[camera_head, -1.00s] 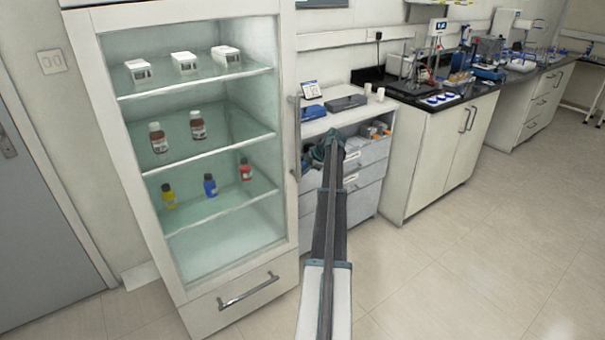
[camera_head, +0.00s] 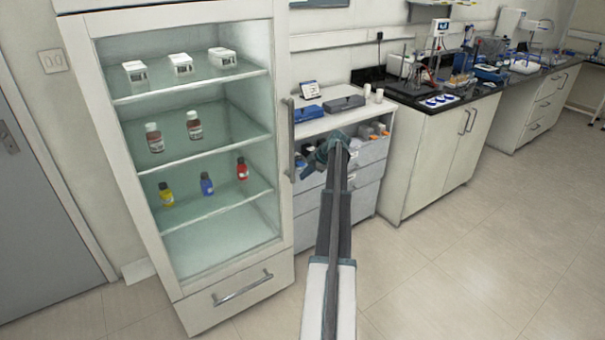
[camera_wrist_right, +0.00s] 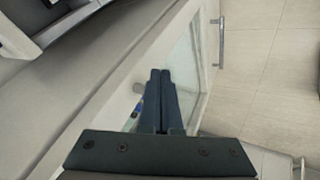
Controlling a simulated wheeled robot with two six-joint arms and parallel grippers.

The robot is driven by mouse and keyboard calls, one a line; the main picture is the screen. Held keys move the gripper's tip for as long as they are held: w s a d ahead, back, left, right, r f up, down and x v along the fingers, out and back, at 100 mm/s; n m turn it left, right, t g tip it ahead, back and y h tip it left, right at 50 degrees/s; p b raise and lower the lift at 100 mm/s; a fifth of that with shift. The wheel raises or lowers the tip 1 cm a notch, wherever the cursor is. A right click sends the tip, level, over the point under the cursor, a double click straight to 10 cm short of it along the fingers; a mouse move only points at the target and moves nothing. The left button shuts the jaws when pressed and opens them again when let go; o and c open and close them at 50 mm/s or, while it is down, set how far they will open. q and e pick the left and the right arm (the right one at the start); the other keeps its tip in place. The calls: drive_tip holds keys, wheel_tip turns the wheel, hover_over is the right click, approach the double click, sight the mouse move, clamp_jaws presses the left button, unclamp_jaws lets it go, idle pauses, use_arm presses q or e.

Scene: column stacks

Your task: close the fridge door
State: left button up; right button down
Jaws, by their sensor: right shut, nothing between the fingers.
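The tall white fridge (camera_head: 186,288) stands at left in the head view. Its door (camera_head: 284,205) has a pale frame around a clear pane, with bottles and boxes visible on shelves behind it. The door looks flush or nearly flush with the body; I cannot tell whether a small gap remains. A vertical handle (camera_head: 291,140) is on its right side. My right gripper (camera_head: 304,172) is just right of the handle, shut and empty. In the right wrist view its closed fingers (camera_wrist_right: 160,75) lie over the pale door frame and pane; contact is unclear. My left gripper is not in view.
A drawer with a bar handle (camera_head: 242,287) is below the door. A white drawer cabinet (camera_head: 345,205) stands close right of the fridge, behind my right arm. Lab benches (camera_head: 428,165) continue rightward. The floor (camera_head: 470,270) at front right is clear.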

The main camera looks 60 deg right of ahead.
drive_tip(key=d+p+v, duration=0.1)
drive_tip(key=p+v, duration=0.4)
drive_tip(key=v, duration=0.2)
drive_tip(key=shift+s, duration=0.35)
drive_tip(key=shift+d, duration=0.1)
drive_tip(key=w+a+f+m+g+y, duration=0.15)
drive_tip(key=w+a, duration=0.25)
drive_tip(key=a, duration=1.1)
drive_tip(key=w+a+g, duration=0.2)
drive_tip(key=w+a, duration=0.3)
drive_tip(key=a, duration=1.1)
drive_tip(key=w+a+f+m+g, duration=0.1)
drive_tip(key=w+a, duration=0.3)
drive_tip(key=a, duration=1.1)
drive_tip(key=s+a+m+g+h, duration=0.1)
drive_tip(key=s+a, duration=0.5)
drive_tip(key=a, duration=0.5)
drive_tip(key=s+a+m+g+h+p, duration=0.1)
drive_tip(key=s+a, duration=0.6)
drive_tip(key=a, duration=0.5)
drive_tip(key=s+a+m+g+h, duration=0.1)
drive_tip(key=s+a, duration=0.6)
drive_tip(key=a, duration=0.4)
drive_tip(key=shift+a+r+p, duration=0.15)
drive_tip(key=shift+a+p, duration=0.1)
drive_tip(key=shift+p, duration=0.1)
